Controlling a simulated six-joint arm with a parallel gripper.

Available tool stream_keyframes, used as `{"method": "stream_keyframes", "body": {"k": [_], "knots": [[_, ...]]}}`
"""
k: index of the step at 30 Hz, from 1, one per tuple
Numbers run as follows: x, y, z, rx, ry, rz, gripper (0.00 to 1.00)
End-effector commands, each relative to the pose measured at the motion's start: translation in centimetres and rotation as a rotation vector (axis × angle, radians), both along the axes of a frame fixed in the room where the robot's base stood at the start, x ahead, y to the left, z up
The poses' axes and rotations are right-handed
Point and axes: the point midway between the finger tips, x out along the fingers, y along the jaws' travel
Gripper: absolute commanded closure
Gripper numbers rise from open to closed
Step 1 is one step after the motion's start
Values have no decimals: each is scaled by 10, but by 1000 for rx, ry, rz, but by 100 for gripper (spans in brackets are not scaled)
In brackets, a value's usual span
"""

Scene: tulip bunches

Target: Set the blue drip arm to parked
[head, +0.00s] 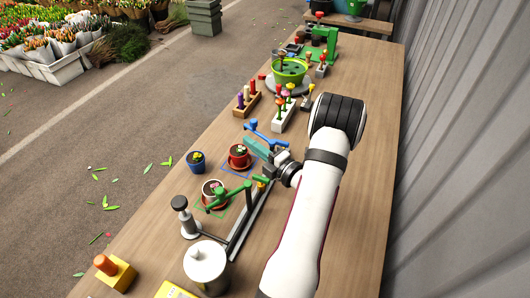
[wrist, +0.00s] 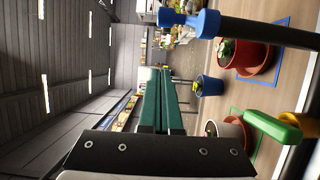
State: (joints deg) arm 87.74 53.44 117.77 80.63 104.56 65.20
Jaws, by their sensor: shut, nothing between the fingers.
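The blue drip arm (head: 268,134) sits on the dark rail, its outer end near the red pot (head: 239,155). It also shows in the wrist view (wrist: 190,20), at the top. My gripper (head: 250,143) has teal fingers, which lie together and empty in the wrist view (wrist: 160,75). In the head view they overlap the area just in front of the blue arm; I cannot tell whether they touch it. The green drip arm (head: 237,193) reaches over the white pot (head: 212,187). The marking for parked is not readable.
A small blue pot (head: 197,161) stands left of the red pot. Blue and green outlines surround the red and white pots. A white canister (head: 206,266), a dark-topped stand (head: 184,215) and a yellow block with an orange knob (head: 114,271) stand nearer. Racks and a green tub (head: 289,71) are beyond.

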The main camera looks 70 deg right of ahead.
Motion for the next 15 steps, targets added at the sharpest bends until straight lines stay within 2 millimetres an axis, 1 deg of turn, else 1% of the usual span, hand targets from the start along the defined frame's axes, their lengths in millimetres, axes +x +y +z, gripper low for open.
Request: {"method": "stream_keyframes", "body": {"k": [1,3,6,9,12,15], "knots": [[11,-3,0,-3,1,4,100],[20,-10,0,-2,0,2,100],[15,-29,0,-3,0,-2,100],[14,-40,0,-2,1,-1,100],[13,-46,0,-1,-1,-2,100],[12,-47,0,-1,0,-2,100]]}}
